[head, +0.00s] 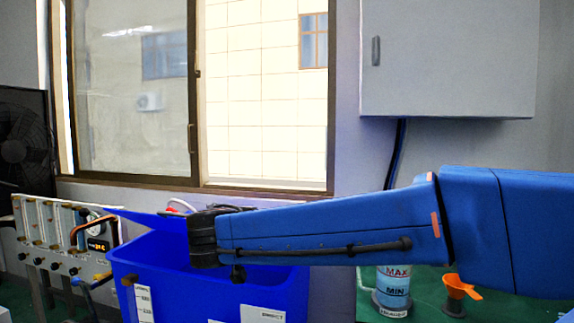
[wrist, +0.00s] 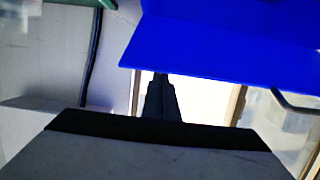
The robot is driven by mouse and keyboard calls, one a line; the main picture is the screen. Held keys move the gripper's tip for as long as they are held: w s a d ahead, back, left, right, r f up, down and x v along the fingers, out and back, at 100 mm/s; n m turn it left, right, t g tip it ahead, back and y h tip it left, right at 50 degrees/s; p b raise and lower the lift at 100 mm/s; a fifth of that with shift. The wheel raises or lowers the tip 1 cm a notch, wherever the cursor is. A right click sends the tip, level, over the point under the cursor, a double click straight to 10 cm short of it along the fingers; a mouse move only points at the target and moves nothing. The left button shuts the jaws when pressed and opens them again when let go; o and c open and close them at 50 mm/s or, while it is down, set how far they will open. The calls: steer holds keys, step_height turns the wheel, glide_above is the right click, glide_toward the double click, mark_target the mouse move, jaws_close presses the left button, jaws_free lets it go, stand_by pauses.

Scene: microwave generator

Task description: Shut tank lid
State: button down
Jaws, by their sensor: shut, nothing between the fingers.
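The blue tank (head: 185,285) stands below the window, with its top open. Its blue lid (head: 150,219) is raised and tilted at the back left of the rim, partly hidden by my arm. In the wrist view a large blue panel, which looks like the lid (wrist: 230,50), fills the upper right. My gripper (wrist: 161,76) is shut and empty, its dark fingertips at the lower edge of that panel. I cannot tell whether they touch it. In the head view my wrist is over the tank's rim and the fingers are not clear.
A panel with gauges and tubes (head: 65,235) stands left of the tank. A clear bottle marked MAX and MIN (head: 393,288) and an orange funnel (head: 458,290) stand on the green surface to the right. A grey wall cabinet (head: 450,60) hangs above.

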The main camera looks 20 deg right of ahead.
steer(key=shift+t, duration=0.3)
steer(key=s+a+f, duration=0.1)
steer(key=f, duration=0.2)
steer(key=s+f, duration=0.1)
steer(key=f, duration=0.3)
steer(key=s+a+f, duration=0.1)
steer(key=f, duration=0.3)
steer(key=shift+s+a+f, duration=0.1)
steer(key=shift+s+a, duration=0.25)
steer(key=shift+s+f, duration=0.1)
steer(key=shift+f, duration=0.6)
